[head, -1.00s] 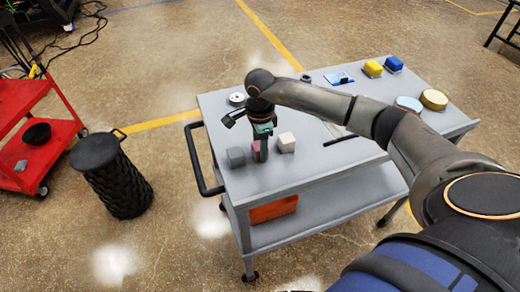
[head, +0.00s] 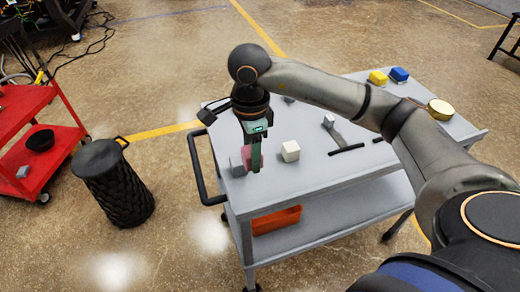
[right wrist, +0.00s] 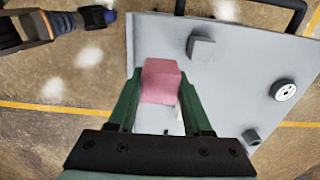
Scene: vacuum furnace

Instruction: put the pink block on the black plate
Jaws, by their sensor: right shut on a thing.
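The pink block (right wrist: 160,80) is between the two green fingers of my right gripper (right wrist: 158,92), which is shut on it. In the head view the pink block (head: 246,155) is partly hidden behind a finger of my right gripper (head: 252,163), over the near left part of the grey cart top. It partly overlaps the grey block there; whether it is clear of the surface is hard to tell. I cannot make out a black plate on the cart top; my arm hides part of it. My left gripper is not in view.
A white disc (right wrist: 283,90) shows in the wrist view.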

